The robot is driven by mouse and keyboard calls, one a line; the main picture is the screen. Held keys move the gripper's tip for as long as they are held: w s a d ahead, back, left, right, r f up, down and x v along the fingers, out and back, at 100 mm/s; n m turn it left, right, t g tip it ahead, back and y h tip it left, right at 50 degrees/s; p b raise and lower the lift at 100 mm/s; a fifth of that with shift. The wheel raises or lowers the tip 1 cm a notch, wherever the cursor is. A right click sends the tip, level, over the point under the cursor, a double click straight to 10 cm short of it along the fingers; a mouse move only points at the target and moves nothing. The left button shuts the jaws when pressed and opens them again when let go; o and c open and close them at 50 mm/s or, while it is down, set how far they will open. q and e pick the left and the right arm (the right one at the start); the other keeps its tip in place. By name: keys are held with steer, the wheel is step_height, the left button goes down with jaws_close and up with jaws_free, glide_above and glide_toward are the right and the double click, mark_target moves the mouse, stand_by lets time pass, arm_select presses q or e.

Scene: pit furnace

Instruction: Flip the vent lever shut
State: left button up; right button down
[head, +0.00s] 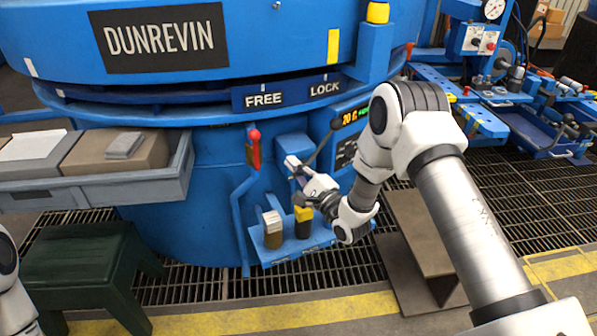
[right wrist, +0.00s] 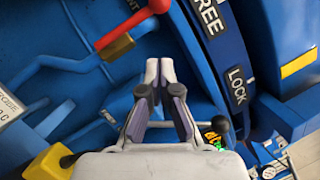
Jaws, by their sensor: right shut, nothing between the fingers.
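A red lever (head: 253,150) with a round red knob stands upright along a blue pipe on the furnace side. In the right wrist view the red lever (right wrist: 128,27) slants from a brass valve body (right wrist: 117,48) up to its knob. My left gripper is out of view.
A black-knobbed lever (head: 334,124) stands close to my right gripper, beneath the FREE and LOCK plate (head: 290,93). A small blue shelf (head: 270,254) with blocks is below. A grey tray (head: 180,178) is left, above a green stool (head: 75,262).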

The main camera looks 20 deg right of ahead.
mark_target(255, 149)
steer(key=w+a+r+b, duration=0.1)
steer(key=w+a+r, duration=0.2)
steer(key=w, duration=0.3)
steer(key=shift+w+a, duration=0.25)
steer(key=shift+a, duration=0.45)
